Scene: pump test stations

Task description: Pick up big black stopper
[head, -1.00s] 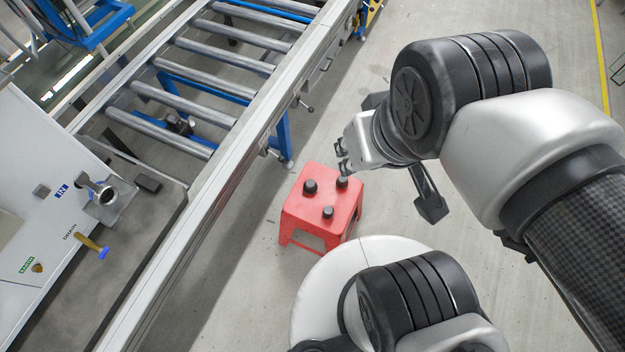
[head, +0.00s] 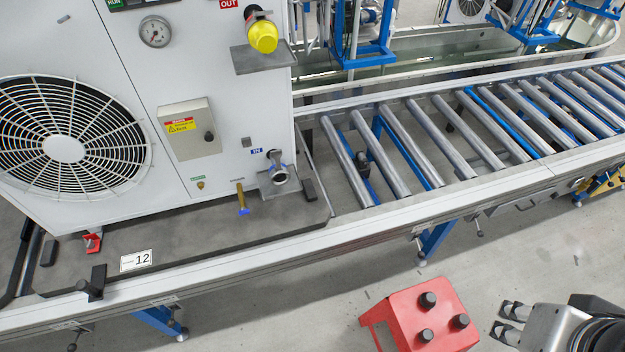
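A red stool (head: 396,312) stands on the floor at the lower right of the head view and bears three black stoppers. The stopper at the top (head: 428,299) looks the largest. A smaller stopper (head: 460,321) sits at the right, and another (head: 425,335) sits nearer the picture's bottom edge. My gripper (head: 508,322) is just right of the stool in the picture. Its two fingers are apart and point left towards the stool, with nothing between them. I see no contact with any stopper.
A roller conveyor (head: 480,190) runs behind the stool. A white pump station (head: 110,50) with a fan grille, gauge and yellow-capped port (head: 262,36) stands on it at the left. A metal inlet (head: 279,175) is low on its front. Grey floor (head: 300,305) is clear left of the stool.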

